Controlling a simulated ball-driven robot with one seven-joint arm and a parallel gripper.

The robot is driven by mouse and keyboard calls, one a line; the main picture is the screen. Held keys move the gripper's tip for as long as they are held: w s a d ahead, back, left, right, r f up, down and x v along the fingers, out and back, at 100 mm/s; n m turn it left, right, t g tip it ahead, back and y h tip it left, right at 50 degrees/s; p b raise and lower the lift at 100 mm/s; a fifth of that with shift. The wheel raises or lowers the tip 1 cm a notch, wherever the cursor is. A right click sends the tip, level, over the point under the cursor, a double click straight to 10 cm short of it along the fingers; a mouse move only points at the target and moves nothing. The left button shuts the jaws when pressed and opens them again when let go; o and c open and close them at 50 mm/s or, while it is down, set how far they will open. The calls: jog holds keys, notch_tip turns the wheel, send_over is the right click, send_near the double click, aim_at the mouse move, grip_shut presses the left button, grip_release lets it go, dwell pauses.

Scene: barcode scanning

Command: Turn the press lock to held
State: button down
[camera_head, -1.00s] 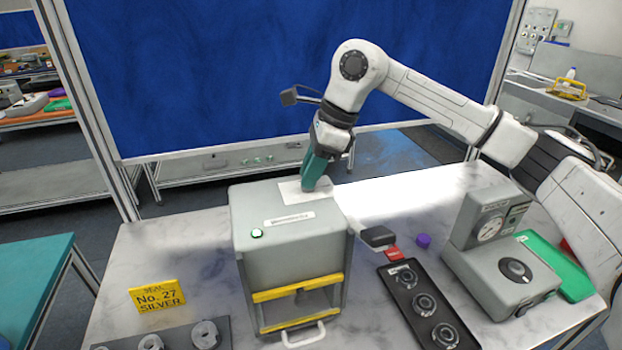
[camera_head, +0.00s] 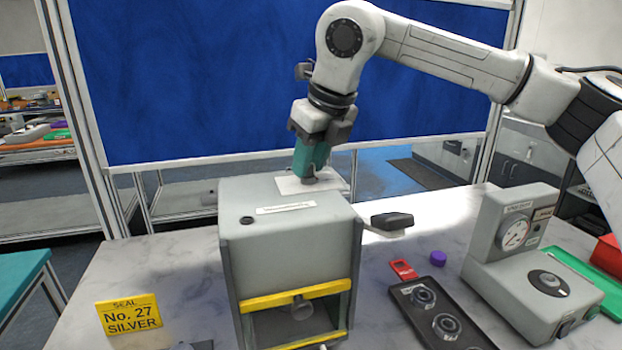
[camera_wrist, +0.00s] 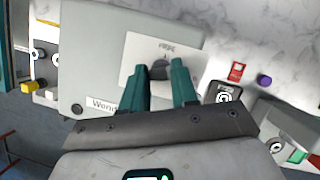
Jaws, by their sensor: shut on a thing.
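The grey press (camera_head: 290,245) stands on the marble table with yellow bars across its open front. On its top is a white plate (camera_head: 286,185) with a dark knob, the press lock. In the wrist view the knob (camera_wrist: 159,71) sits between my teal fingers on the plate (camera_wrist: 137,52); small print beside it is unreadable. My gripper (camera_head: 308,178) points down and is shut on the knob; it also shows in the wrist view (camera_wrist: 166,76). In the head view the fingers mostly hide the knob. The round indicator (camera_head: 247,220) on the press top is dark.
A black lever handle (camera_head: 392,221) sticks out right of the press. Further right are a red tag (camera_head: 403,269), a purple cap (camera_head: 438,257), a black tray of rings (camera_head: 412,285) and a grey gauge device (camera_head: 535,275). A yellow sign (camera_head: 129,314) stands at left.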

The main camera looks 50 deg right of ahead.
jog(key=m+h+b, duration=0.1)
jog(key=m+b, duration=0.3)
jog(key=shift+w+a+m+g+h, duration=0.1)
jog(key=shift+m+g+h, duration=0.2)
jog(key=shift+g+h, duration=0.1)
jog(key=shift+r, duration=0.1)
jog(key=c, duration=0.9)
grip_release()
jog(key=shift+o, duration=0.2)
jog(key=p+v, duration=0.4)
jog(key=v, duration=0.6)
jog(key=shift+r, duration=0.35)
jog(key=shift+a, duration=0.1)
